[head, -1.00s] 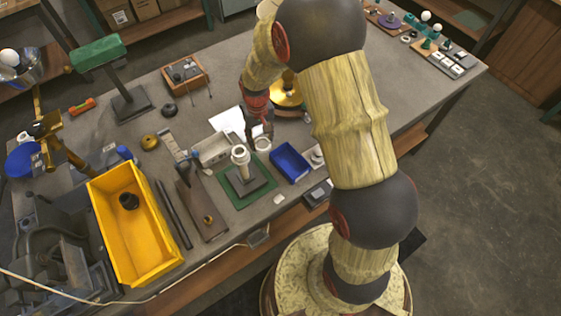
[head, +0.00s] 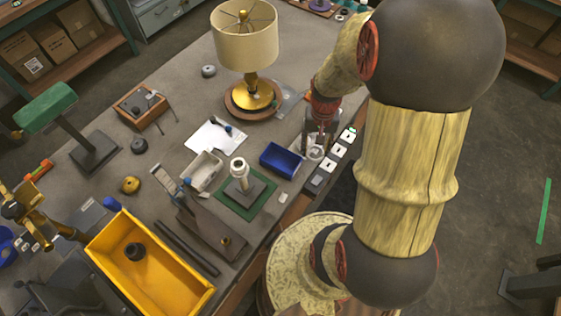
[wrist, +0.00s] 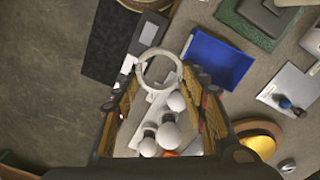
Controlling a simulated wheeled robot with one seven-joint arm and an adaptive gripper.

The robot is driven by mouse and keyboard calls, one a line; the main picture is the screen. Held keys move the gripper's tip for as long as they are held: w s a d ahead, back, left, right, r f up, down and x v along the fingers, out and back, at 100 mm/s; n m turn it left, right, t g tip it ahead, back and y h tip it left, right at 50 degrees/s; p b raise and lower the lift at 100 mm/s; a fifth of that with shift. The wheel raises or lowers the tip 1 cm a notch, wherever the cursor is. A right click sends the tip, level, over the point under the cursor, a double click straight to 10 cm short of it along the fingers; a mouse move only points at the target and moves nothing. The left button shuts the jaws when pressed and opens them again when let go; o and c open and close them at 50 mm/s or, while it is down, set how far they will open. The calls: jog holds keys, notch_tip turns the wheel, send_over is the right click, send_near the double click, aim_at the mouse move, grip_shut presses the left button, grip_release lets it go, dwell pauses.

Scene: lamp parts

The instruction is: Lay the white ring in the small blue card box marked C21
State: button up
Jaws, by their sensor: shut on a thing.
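The white ring (wrist: 144,76) is between the fingertips of my gripper (wrist: 158,84) in the wrist view, and the jaws are shut on it. In the head view my gripper (head: 318,138) is just right of the small blue box (head: 268,164), with the ring (head: 315,153) low at its tips. The blue box is open-topped, and it shows in the wrist view (wrist: 232,62) to the right of the ring, apart from it. I cannot read a C21 mark on it.
White bulbs (wrist: 168,134) lie on a pale surface beneath my gripper. A row of grey blocks with white plates (head: 337,151) runs along the bench edge. A green mat (head: 233,205) with a stand is left of the box; a shaded lamp (head: 246,40) stands behind.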

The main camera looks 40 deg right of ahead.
jog(key=s, duration=0.2)
jog(key=b, duration=0.2)
send_over(281, 161)
jog(key=shift+m, duration=0.4)
jog(key=f, duration=0.8)
jog(key=shift+s+d+f, duration=0.25)
jog(key=shift+s+f, duration=0.05)
jog(key=shift+s, duration=0.05)
jog(key=shift+w+a+f+b, duration=0.15)
jog(key=shift+f+b, duration=0.25)
jog(key=shift+f, duration=0.6)
jog(key=shift+w+a+f+b, duration=0.15)
jog(key=shift+f+b, duration=0.2)
jog(key=shift+f, duration=0.6)
jog(key=shift+d, duration=0.1)
jog(key=shift+f, duration=0.2)
jog(key=o, duration=1)
